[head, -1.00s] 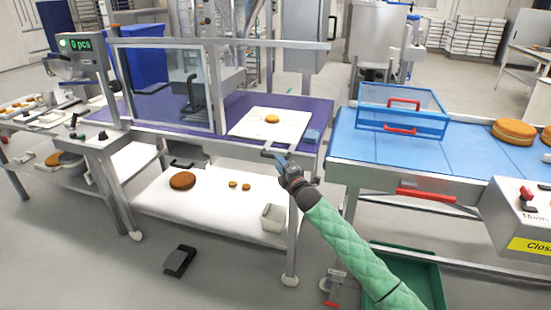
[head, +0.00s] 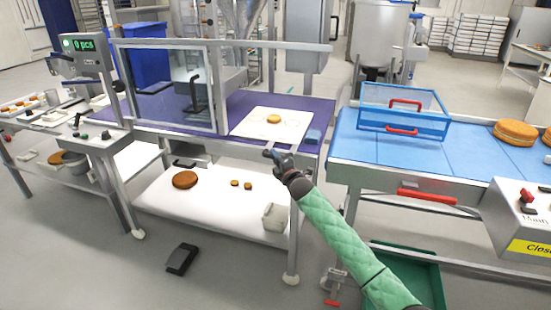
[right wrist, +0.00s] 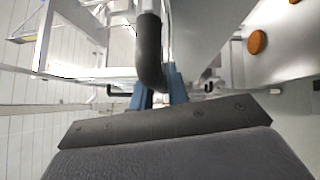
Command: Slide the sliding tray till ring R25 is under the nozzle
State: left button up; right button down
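The white sliding tray (head: 242,125) lies on the purple machine top, right of the clear guard. One round brown cake (head: 273,119) sits on it. Faint ring marks show, but I cannot read R25. The tray's dark handle sticks out at its front edge; in the right wrist view the dark handle bar (right wrist: 150,45) reaches down to the fingers. My right gripper (head: 271,154) is at this handle. Its blue fingers (right wrist: 160,92) stand apart by the bar; whether they grip it is unclear. The nozzle is not clearly visible behind the guard. My left gripper is not in view.
The clear guard (head: 165,90) stands left of the tray, with a "0 pcs" display (head: 82,44) further left. A blue conveyor (head: 400,150) with a blue wire guard stands to the right. Cakes lie on the lower shelf (head: 215,205).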

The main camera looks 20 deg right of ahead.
jog(key=shift+w+a, duration=0.1)
jog(key=shift+w+a, duration=0.1)
jog(key=shift+a, duration=0.1)
pick_arm(q)
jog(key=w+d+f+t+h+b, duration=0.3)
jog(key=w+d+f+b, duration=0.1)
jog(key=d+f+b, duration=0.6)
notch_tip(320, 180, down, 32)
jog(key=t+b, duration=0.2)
jog(key=b, duration=0.5)
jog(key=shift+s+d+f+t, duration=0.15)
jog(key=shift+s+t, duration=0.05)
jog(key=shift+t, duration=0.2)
pick_arm(e)
jog(key=w+a, duration=1)
jog(key=a, duration=0.5)
jog(key=w+a, duration=1)
jog(key=a, duration=0.5)
jog(key=shift+w, duration=0.15)
jog(key=shift+f, duration=0.1)
